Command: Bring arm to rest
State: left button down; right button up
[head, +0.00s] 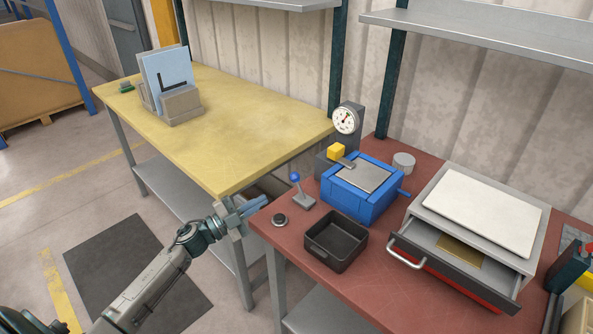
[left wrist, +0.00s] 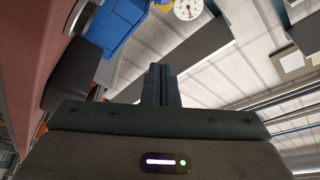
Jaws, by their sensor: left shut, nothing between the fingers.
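My left arm comes in from the lower left of the head view. Its gripper (head: 256,205) is in the gap between the yellow table and the red table, near the red table's left corner. The fingers are together and hold nothing. In the left wrist view the closed fingers (left wrist: 161,84) point up the picture, with nothing between them.
The red table (head: 400,309) holds a blue bender (head: 352,203), a black tray (head: 336,241), a blue-knobbed lever (head: 301,190), a dial gauge (head: 346,119) and a cabinet (head: 483,212) with an open drawer. The yellow table (head: 240,125) bears a sheet holder (head: 181,105). Floor is free at left.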

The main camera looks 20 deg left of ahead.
pick_arm(q)
jog(key=shift+w+a+f, duration=0.1)
jog(key=shift+f, duration=0.05)
jog(key=shift+f+n+t+y, duration=0.1)
jog(key=shift+n+t+y, duration=0.3)
jog(key=shift+n+y, duration=0.15)
jog(key=s+d+f+n+g+y, duration=0.1)
jog(key=s+f+n+g+y, duration=0.65)
jog(key=s+n+y, duration=0.7)
jog(key=s+d+f+n+g+h, duration=0.1)
jog(key=s+d+f+g+h, duration=0.15)
jog(key=s, duration=0.65)
jog(key=s+d+f+g+h, duration=0.1)
jog(key=s+d+g, duration=0.3)
jog(key=s, duration=0.5)
notch_tip(320, 180, down, 29)
jog(key=a+g, duration=0.1)
jog(key=a, duration=0.1)
jog(key=s+a+f+n+g+b, duration=0.1)
jog(key=s+f, duration=1.7)
jog(key=f, duration=0.4)
jog(key=shift+s+a, duration=0.3)
pick_arm(e)
jog(key=shift+s+d+f, duration=0.55)
jog(key=shift+d, duration=0.05)
